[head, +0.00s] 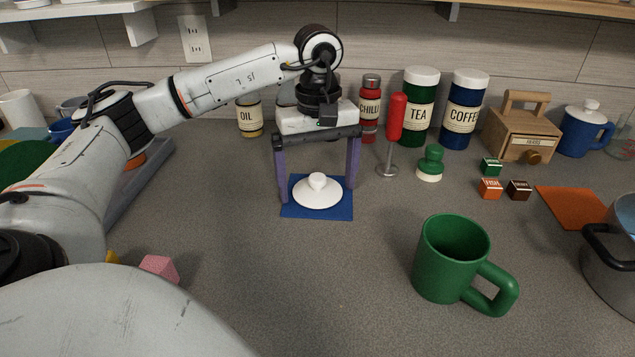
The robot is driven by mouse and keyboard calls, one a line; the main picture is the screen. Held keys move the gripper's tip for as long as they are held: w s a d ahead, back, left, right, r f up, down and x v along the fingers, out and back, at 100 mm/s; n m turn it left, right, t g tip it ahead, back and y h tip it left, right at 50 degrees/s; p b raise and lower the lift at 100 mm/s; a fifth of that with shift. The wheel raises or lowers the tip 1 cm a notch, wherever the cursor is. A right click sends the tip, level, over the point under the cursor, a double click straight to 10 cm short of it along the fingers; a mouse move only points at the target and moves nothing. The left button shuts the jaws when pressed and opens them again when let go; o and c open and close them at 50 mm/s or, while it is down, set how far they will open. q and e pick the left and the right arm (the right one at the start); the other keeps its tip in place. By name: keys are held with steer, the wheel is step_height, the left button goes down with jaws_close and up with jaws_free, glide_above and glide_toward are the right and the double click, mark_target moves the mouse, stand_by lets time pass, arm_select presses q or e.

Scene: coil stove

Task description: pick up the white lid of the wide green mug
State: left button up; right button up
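The white lid (317,192) lies on a blue square mat (317,212) in the middle of the counter, its round knob upward. My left gripper (318,198) is above it and pointing down, its fingers wide apart on either side of the lid. The fingers appear clear of the lid, with nothing between them at the knob. The wide green mug (447,264) stands upright and open at the front right, its handle to the right. My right gripper is not in view.
Behind stand an oil jar (249,117), a chili bottle (370,108), tea (419,107) and coffee (464,109) canisters. A red-handled tool (396,119) and green stamp (430,163) stand right of the gripper. A pot (612,262) is at the right edge. The front middle counter is clear.

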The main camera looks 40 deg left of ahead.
arm_select(q)
steer(key=c, duration=0.9)
